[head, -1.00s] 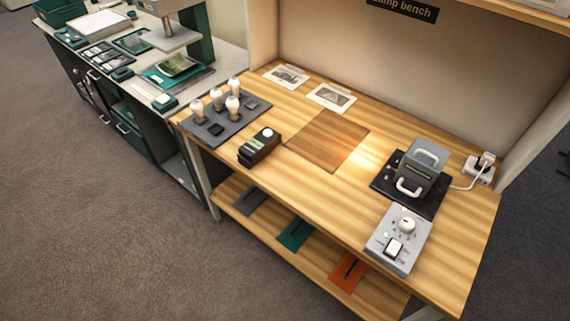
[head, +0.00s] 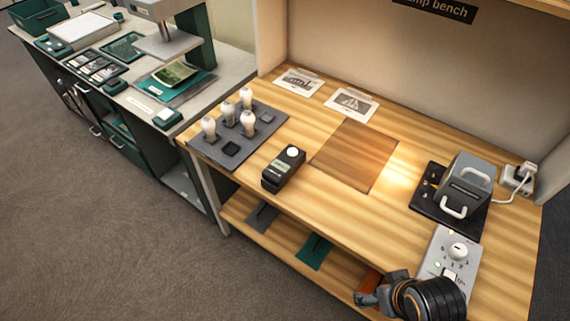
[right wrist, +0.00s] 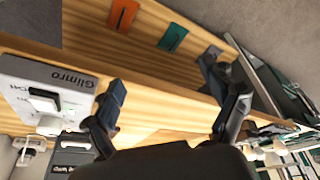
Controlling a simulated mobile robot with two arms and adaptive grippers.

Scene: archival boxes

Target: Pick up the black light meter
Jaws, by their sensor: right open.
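The black light meter (head: 283,170) is a small dark box with a white dome and a pale green display. It lies on the wooden bench, right of the grey lamp mat, in the head view. My right gripper (head: 376,290) shows at the bottom of the head view, over the bench's front edge, right of and nearer than the meter, and apart from it. In the right wrist view the right gripper (right wrist: 172,92) has its fingers spread with nothing between them. I cannot make out the meter there. My left gripper is not in view.
A grey control box (head: 447,262) with a knob stands close to my right gripper. Behind it is a grey device (head: 465,180) on a black base. Several white bulbs stand on the grey mat (head: 215,152). A brown square (head: 355,155) lies bare beside the meter.

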